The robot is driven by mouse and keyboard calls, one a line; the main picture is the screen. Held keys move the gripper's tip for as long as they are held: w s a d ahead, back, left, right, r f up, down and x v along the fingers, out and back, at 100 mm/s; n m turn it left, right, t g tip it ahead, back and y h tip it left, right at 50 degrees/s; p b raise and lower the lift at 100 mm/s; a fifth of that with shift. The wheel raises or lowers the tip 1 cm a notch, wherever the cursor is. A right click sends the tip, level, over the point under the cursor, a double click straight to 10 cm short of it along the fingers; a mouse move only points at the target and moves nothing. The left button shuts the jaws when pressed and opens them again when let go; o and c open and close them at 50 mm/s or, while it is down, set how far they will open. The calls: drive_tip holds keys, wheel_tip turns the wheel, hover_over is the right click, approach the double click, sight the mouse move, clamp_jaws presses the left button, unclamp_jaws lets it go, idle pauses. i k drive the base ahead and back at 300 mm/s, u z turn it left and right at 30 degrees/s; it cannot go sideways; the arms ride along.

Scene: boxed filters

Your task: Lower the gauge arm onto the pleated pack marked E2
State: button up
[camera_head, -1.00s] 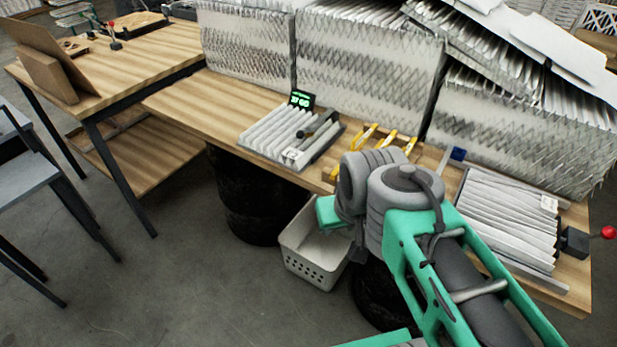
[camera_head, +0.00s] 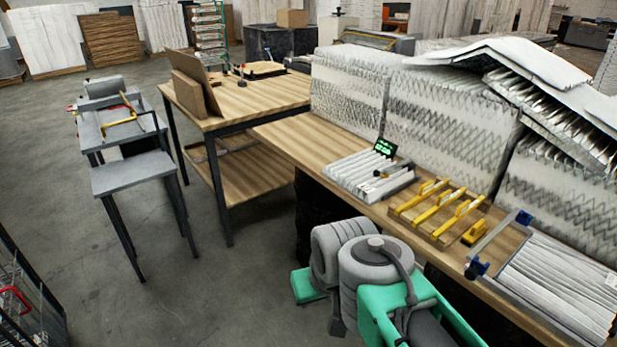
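A white pleated pack (camera_head: 362,176) lies in a tray on the wooden bench, with a small black display with green digits (camera_head: 385,147) at its back. A dark arm with a knob (camera_head: 381,173), which looks like the gauge arm, is at the pack's right side; whether it touches the pleats I cannot tell. A second, larger pleated pack (camera_head: 565,283) lies at the right, cut by the frame edge. No E2 mark is readable on either. My arm's grey and teal links show at the bottom centre, in front of the bench; my gripper's fingers do not show.
Yellow-handled tools (camera_head: 437,208) lie between the packs, beside a grey bar with blue clamps (camera_head: 497,240). Tall filter stacks (camera_head: 440,110) line the bench's back. A second table (camera_head: 238,100) and grey stands (camera_head: 133,173) are at the left.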

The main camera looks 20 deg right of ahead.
sight(376, 172)
drive_tip(key=u, duration=0.35)
drive_tip(key=i, duration=1.65)
